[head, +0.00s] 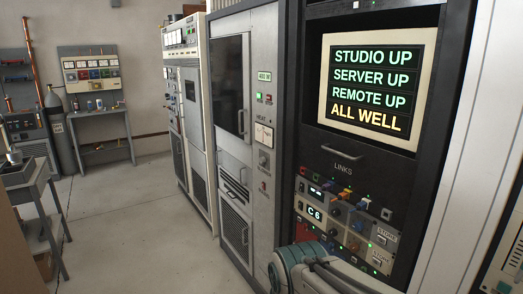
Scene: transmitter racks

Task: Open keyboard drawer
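A black rack (291,130) stands at the right with a monitor (375,91) in its upper part. Just below the monitor is a dark drawer front with a thin pale bar handle (342,153); it looks like the keyboard drawer. Its front appears flush with the rack, so it looks shut. The word LINKS is printed just below the handle. A teal and grey part of my arm shows at the bottom edge, in front of the rack's lower part and below the drawer. My gripper is not in view.
Below the drawer are panels of coloured knobs and cables (347,215). Grey cabinets (232,120) line the wall leftward. A metal cart (39,190) stands at the left, with a workbench (98,112) and a gas cylinder (55,125) behind. The floor between is clear.

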